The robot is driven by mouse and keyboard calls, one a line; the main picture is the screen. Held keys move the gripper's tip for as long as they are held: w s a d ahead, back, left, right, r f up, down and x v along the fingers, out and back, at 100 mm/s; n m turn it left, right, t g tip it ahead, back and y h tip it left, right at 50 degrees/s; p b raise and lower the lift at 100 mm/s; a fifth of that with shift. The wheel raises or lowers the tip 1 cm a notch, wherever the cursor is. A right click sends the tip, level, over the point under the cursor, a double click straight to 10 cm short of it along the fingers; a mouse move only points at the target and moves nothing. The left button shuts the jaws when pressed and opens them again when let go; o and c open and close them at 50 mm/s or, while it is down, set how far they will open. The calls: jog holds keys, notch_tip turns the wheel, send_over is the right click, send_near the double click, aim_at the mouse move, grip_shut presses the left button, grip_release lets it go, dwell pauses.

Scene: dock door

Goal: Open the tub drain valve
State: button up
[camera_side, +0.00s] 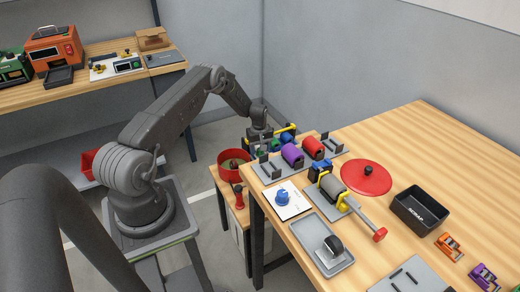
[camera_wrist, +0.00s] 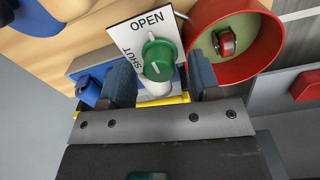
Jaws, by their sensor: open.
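In the wrist view a green round valve knob (camera_wrist: 160,58) stands in front of a white plate (camera_wrist: 124,38) marked OPEN and SHUT. The knob's white mark is at its upper edge, toward OPEN. My gripper (camera_wrist: 161,76) is open, with one dark finger on each side of the knob; contact is not clear. The red tub (camera_wrist: 247,70) is to the right of the plate, with a pale green inside and a red and grey round thing in it. In the side view the red tub (camera_side: 222,171) sits below my gripper (camera_side: 270,145); the knob is hard to make out there.
A red round lid (camera_side: 366,179), black bin (camera_side: 419,211) and grey tray (camera_side: 309,240) lie farther right.

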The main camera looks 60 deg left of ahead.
notch_tip(320, 180, up, 13)
jog(key=shift+s+r, duration=0.2)
jog(key=shift+r, duration=0.1)
jog(key=s+d+r+m+t+y, duration=0.15)
jog(key=d+r+m, duration=0.25)
jog(key=d+r, duration=0.7)
jog(key=s+d+r+m+t+h, duration=0.1)
jog(key=s+d+r+m, duration=0.15)
jog(key=d+r, duration=0.85)
jog(key=s+d+r+m+t, duration=0.1)
jog(key=s+d+r+m, duration=0.2)
jog(key=s+d, duration=0.3)
jog(key=s+d+r+m+t, duration=0.2)
jog(key=s+d+r+m, duration=0.2)
jog(key=s, duration=1)
jog(key=d+m, duration=0.2)
jog(key=d, duration=0.1)
jog(key=shift+s+d+r, duration=0.3)
jog(key=shift+s, duration=0.1)
